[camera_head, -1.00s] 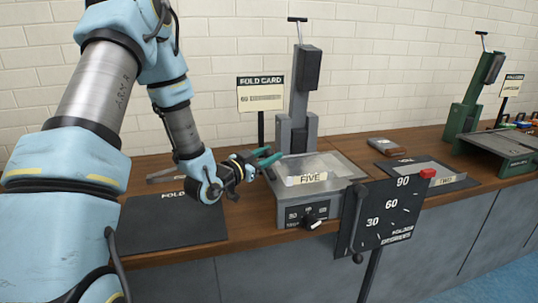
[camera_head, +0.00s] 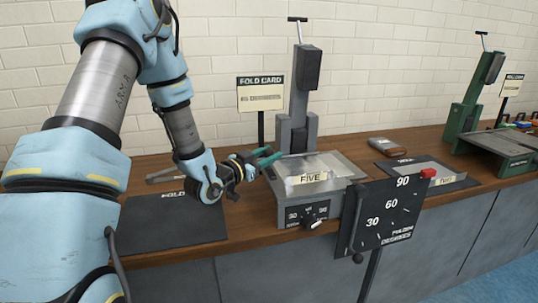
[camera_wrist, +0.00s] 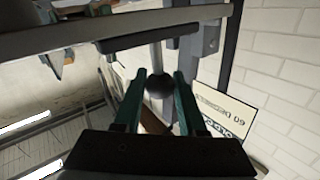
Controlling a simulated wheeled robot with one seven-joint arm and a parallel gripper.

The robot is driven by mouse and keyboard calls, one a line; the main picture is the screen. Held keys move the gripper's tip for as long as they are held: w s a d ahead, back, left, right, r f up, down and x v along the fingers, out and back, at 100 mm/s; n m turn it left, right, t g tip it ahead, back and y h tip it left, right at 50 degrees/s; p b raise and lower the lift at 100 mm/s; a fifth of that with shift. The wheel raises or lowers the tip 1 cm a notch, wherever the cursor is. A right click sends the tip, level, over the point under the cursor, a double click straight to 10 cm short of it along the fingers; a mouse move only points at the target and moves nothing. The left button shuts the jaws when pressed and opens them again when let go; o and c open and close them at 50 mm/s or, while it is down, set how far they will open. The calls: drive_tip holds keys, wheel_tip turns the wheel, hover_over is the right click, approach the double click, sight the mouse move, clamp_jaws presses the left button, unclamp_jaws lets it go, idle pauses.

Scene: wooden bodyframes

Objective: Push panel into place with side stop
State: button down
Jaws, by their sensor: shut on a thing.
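The grey bending machine (camera_head: 340,211) stands on the bench with a pale, flat panel (camera_head: 325,162) on its bed, labelled FIVE. My gripper (camera_head: 269,157) is at the bed's left edge, its green fingers pointing right. In the wrist view my gripper (camera_wrist: 160,78) has its fingers on either side of a round black knob (camera_wrist: 159,86) on a grey rod, shut on it. The rod leads up to a dark bar (camera_wrist: 150,38), which looks like the side stop. Whether the bar touches the panel cannot be told.
A black angle dial (camera_head: 385,218) stands in front of the machine. A dark mat (camera_head: 172,225) lies left of it. A sign (camera_head: 260,97) stands behind.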

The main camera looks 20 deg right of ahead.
idle(0.4)
drive_tip(key=d, duration=0.1)
drive_tip(key=d+b, duration=0.1)
drive_tip(key=d, duration=0.1)
drive_tip(key=shift+s+d+f+b, duration=0.15)
drive_tip(key=shift+s+b, duration=0.1)
drive_tip(key=shift+b, duration=0.15)
drive_tip(key=shift+d+r, duration=0.1)
drive_tip(key=shift+r, duration=0.1)
drive_tip(key=shift+c, duration=2.4)
unclamp_jaws()
drive_tip(key=shift+d, duration=0.1)
drive_tip(key=b+v, duration=0.3)
drive_tip(key=v, duration=0.8)
drive_tip(key=shift+w+f, duration=0.1)
drive_tip(key=shift+w, duration=0.05)
